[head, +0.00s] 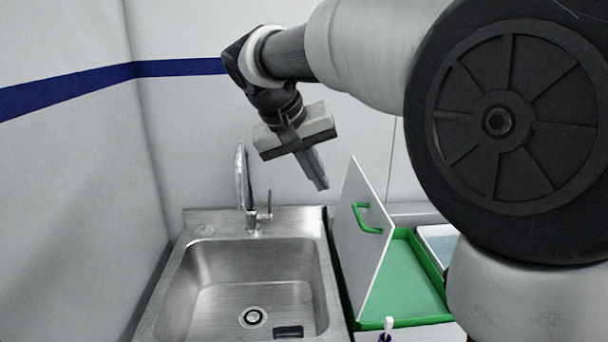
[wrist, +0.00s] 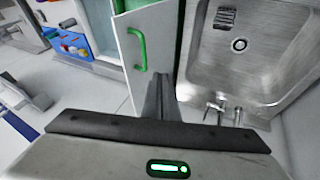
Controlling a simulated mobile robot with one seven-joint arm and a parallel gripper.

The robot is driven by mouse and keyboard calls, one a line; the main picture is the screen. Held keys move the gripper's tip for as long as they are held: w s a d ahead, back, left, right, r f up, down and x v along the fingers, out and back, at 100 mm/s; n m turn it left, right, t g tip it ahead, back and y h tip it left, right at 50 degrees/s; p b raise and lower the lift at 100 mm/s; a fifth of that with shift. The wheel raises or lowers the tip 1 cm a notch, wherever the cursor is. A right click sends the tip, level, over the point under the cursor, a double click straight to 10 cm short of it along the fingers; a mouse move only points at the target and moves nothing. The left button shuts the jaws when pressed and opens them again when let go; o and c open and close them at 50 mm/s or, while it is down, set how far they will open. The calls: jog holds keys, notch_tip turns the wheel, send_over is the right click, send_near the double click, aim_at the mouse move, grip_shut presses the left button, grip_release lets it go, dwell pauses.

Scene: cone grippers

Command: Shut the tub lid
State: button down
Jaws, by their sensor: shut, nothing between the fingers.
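The tub (head: 416,288) is green and stands on the counter to the right of the sink. Its lid (head: 356,245) is a white panel with a green handle (head: 370,218); it stands raised and steeply tilted on the sink side of the tub, which lies open. My gripper (head: 321,186) is shut and empty, in the air above the back of the counter, up and left of the lid. In the wrist view the shut fingers (wrist: 160,85) appear just below the lid (wrist: 153,35) and its handle (wrist: 138,50). I cannot tell whether they touch the lid.
A steel sink (head: 250,285) lies left of the tub, with a tall faucet (head: 243,185) at its back edge. A pale tray (head: 437,238) stands right of the tub. A small dark item with a white top (head: 387,328) is at the front. A wall closes off the back.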

jog(key=w+d+f, duration=0.2)
jog(key=d+f, duration=0.4)
jog(key=f, duration=0.1)
jog(key=shift+w+d+f+b, duration=0.2)
jog(key=shift+f+b, duration=0.1)
jog(key=shift+b, duration=0.05)
jog(key=shift+d+r+y+p, duration=0.2)
jog(key=shift+d+y+p, duration=0.5)
jog(key=shift+d, duration=0.95)
jog(key=d+f+m+y+p, duration=0.1)
jog(key=d+f+y, duration=0.2)
jog(key=d, duration=0.4)
jog(key=d+f+m+y+p, duration=0.1)
jog(key=d+f+y+p, duration=0.15)
jog(key=d, duration=0.55)
jog(key=shift+d+f+m+y+b, duration=0.1)
jog(key=shift+d+f+y+b, duration=0.95)
jog(key=shift+d+f, duration=1.2)
jog(key=shift+d+f+m+y+b, duration=0.1)
jog(key=shift+d+f+y+b, duration=0.9)
jog(key=shift+f, duration=2)
jog(key=shift+d+f+m+y+b, duration=0.1)
jog(key=shift+d+f+y+b, duration=0.4)
jog(key=shift+d+f+y, duration=1.5)
